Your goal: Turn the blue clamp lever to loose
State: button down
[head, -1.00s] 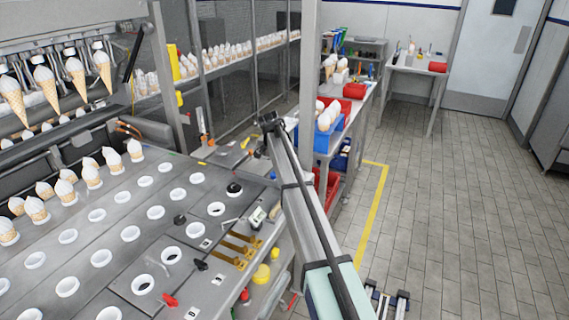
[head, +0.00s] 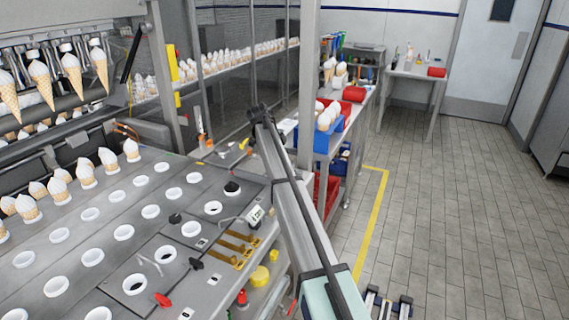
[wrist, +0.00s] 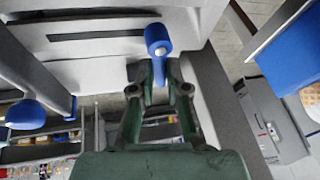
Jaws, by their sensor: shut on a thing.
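In the wrist view, a blue clamp lever (wrist: 158,42) with a rounded end stands upright at the top middle. Its lower part reaches down between the fingers of my green-grey gripper (wrist: 160,88), which is shut on it. The rounded end sticks out beyond the fingertips. The lever's pivot is not clear to see. In the head view I cannot make out the lever or the gripper's fingers.
A second blue knob (wrist: 27,114) hangs at the left of the wrist view, near a grey post. A blue bin (wrist: 290,45) is at the right. In the head view, the cone table (head: 60,215) lies left; open tiled floor (head: 460,220) lies right.

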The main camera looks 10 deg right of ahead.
jog(key=shift+m, duration=0.3)
jog(key=c, duration=1.2)
grip_release()
jog(key=v, duration=1.2)
